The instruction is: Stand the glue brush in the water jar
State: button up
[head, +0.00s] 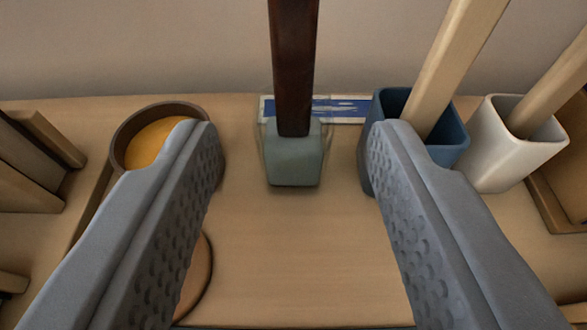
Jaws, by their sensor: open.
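A small square-sided clear jar (293,170) with grey-green contents, apparently the water jar, stands on the wooden surface ahead, between my fingers in the picture. A dark brown handle (294,60), apparently the glue brush, rises nearly upright from the jar and runs out of the top of the view. Its lower end meets the grey-green contents; any bristles are hidden. My gripper (294,135) is open, with one grey finger on each side of the jar and handle. Clear gaps show on both sides, and neither finger touches them.
A brown round pot (118,140) with orange-yellow contents is left, partly behind my left finger. A blue cup (449,130) and a white cup (505,150), each with a pale wooden stick, stand right. A blue-and-white card (345,108) lies behind the jar. Surface before the jar is clear.

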jog(key=shift+s+r, duration=0.1)
jog(key=shift+s, duration=0.35)
jog(key=shift+r, duration=0.1)
jog(key=s+r+t, duration=0.1)
jog(key=s+r, duration=0.9)
jog(key=s, duration=0.3)
jog(key=s+r+t, duration=0.1)
jog(key=s+r, duration=1)
jog(key=s, duration=0.2)
jog(key=shift+t, duration=0.4)
jog(key=shift+s+a+f, duration=0.1)
